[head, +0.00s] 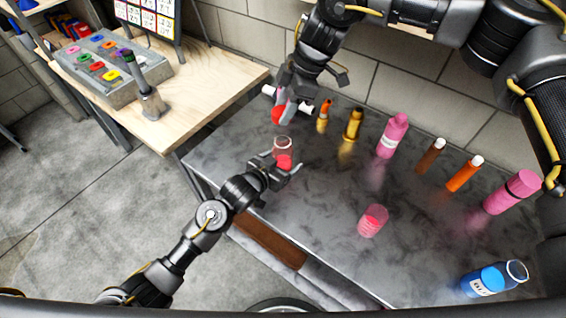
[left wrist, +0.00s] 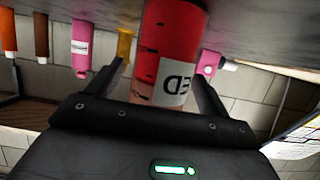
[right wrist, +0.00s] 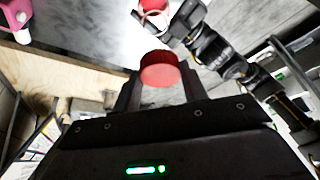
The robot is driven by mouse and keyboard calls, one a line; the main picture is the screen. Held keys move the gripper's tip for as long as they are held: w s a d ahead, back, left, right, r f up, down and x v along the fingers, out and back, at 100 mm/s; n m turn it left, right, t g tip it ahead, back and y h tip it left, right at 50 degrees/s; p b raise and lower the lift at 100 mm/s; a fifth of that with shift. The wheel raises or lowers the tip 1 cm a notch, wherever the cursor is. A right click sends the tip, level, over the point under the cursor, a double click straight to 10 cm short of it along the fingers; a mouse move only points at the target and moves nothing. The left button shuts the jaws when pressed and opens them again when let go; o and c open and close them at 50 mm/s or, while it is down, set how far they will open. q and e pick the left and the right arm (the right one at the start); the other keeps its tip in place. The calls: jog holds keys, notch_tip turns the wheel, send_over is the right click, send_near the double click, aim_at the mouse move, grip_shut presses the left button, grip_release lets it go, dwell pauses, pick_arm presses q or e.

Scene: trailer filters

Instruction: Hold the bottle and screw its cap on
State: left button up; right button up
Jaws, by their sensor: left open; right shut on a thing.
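The bottle (head: 284,160), a clear one with red contents and an open top, stands upright near the left end of the dark table. In the left wrist view the bottle (left wrist: 165,60) shows a white label and sits between the fingers of my left gripper (head: 280,167), which is open around it. My right gripper (head: 285,106) is shut on the red cap (head: 277,115), above and behind the bottle. In the right wrist view the cap (right wrist: 160,70) sits between the fingertips, apart from the bottle's open rim (right wrist: 153,6).
Along the back of the table (head: 325,230) stand an orange bottle (head: 323,118), a gold bottle (head: 351,128), a pink bottle (head: 391,138) and others. A pink cup-like container (head: 372,221) and a blue bottle (head: 490,281) stand nearer the front. A wooden bench (head: 190,90) adjoins at left.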

pick_arm(q)
jog(key=c, duration=1.4)
jog(key=shift+c, duration=0.3)
pick_arm(e)
send_over(282, 137)
jog(key=shift+w+d+f, duration=0.1)
jog(key=shift+d+f, duration=0.15)
jog(key=shift+f, duration=1)
jog(key=shift+w+d+f, duration=0.1)
jog(key=shift+d+f, duration=0.1)
jog(key=shift+f, duration=1)
jog(key=shift+f, duration=0.9)
jog(key=shift+s+f, duration=0.1)
jog(key=shift+f, duration=0.5)
